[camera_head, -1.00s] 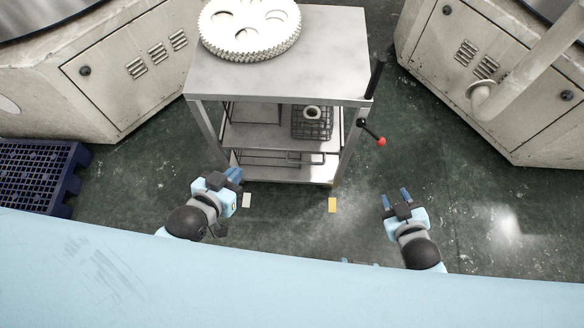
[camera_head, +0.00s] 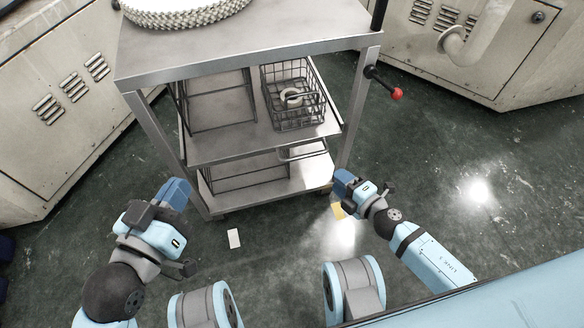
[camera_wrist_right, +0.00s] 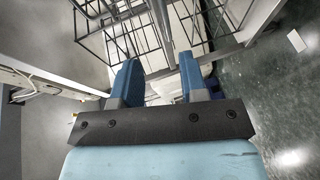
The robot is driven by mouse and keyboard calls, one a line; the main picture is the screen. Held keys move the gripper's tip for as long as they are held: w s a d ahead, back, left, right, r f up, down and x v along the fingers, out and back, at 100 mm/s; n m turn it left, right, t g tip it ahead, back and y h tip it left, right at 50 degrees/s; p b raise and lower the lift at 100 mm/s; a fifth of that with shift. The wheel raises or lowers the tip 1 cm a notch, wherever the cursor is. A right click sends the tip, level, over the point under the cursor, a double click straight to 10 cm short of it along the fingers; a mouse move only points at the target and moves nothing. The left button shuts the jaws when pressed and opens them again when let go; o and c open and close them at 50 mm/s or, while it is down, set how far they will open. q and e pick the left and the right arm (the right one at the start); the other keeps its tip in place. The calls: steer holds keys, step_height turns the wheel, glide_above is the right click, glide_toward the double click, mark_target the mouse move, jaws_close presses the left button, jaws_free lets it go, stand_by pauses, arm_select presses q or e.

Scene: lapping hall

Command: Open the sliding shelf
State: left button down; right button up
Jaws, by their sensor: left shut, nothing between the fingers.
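The sliding shelf (camera_head: 225,147) is the grey middle tray of a metal cart in the head view. A bar handle (camera_head: 303,151) shows at its front edge, on the right side. Wire racks stand on it. My left gripper (camera_head: 177,191) is shut and empty, in front of the cart's left leg and apart from the shelf. My right gripper (camera_head: 343,181) is near the cart's lower front right corner, lower right of the handle. In the right wrist view its two blue fingers (camera_wrist_right: 158,80) are spread with nothing seen held between them, facing the cart's wire racks.
The cart top (camera_head: 270,40) carries a large toothed disc (camera_head: 185,8). A wire basket (camera_head: 292,100) holds a ring-shaped part. A lever with a red knob (camera_head: 397,94) juts out from the cart's right side. Beige machines (camera_head: 65,110) flank the cart. Clear floor lies to the right.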

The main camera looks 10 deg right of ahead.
mark_target(306, 156)
steer(key=x, duration=0.9)
steer(key=b+x, duration=0.1)
steer(key=x, duration=0.4)
steer(key=shift+a+f, duration=0.15)
steer(key=shift+f, duration=0.15)
steer(key=shift+c, duration=0.4)
jaws_close()
